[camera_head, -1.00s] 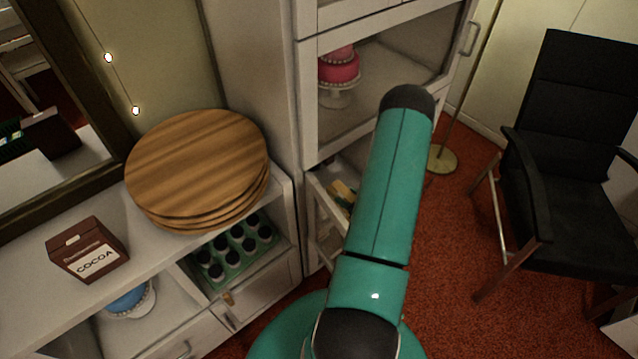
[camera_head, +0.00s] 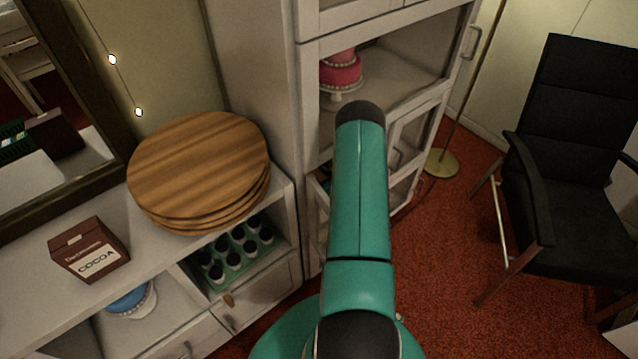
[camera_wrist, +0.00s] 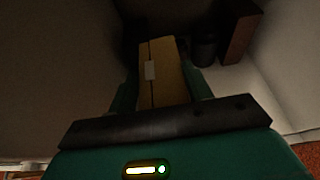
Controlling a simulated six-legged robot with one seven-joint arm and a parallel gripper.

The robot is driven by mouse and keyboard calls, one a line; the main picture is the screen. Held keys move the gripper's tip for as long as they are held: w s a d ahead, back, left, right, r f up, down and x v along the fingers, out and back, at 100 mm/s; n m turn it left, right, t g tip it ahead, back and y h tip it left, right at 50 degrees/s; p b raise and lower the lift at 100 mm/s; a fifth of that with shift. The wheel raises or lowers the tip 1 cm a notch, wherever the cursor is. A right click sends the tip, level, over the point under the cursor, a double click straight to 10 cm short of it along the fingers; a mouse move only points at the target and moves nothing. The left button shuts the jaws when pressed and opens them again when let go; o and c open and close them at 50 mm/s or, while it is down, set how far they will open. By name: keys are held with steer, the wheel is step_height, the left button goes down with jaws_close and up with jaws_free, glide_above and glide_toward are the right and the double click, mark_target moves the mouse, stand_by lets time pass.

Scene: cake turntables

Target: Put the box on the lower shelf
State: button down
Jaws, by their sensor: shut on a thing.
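In the wrist view, a tan box (camera_wrist: 160,56) with a pale label sits between the green fingers of my gripper (camera_wrist: 165,90), which is shut on it. The gripper and the box are hidden behind my green arm in the head view. A white cabinet (camera_head: 305,120) stands behind the arm, with a glass-fronted upper compartment and a lower section with an opening partly hidden by the arm. A brown cocoa box (camera_head: 90,250) stands on the white counter at the left.
In the wrist view, a dark cylinder (camera_wrist: 205,50) and a brown block (camera_wrist: 241,32) are just right of the held box. Round wooden boards (camera_head: 200,160) lie stacked on the counter. A pink cake (camera_head: 341,70) stands in the cabinet. A black chair (camera_head: 575,150) is at right.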

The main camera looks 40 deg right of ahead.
steer(key=shift+w+f, duration=0.2)
steer(key=shift+f, duration=0.7)
steer(key=shift+w+f, duration=0.15)
steer(key=shift+f, duration=0.7)
steer(key=shift+f, duration=0.2)
steer(key=c, duration=0.6)
jaws_free()
steer(key=v, duration=1.2)
steer(key=shift+r, duration=0.2)
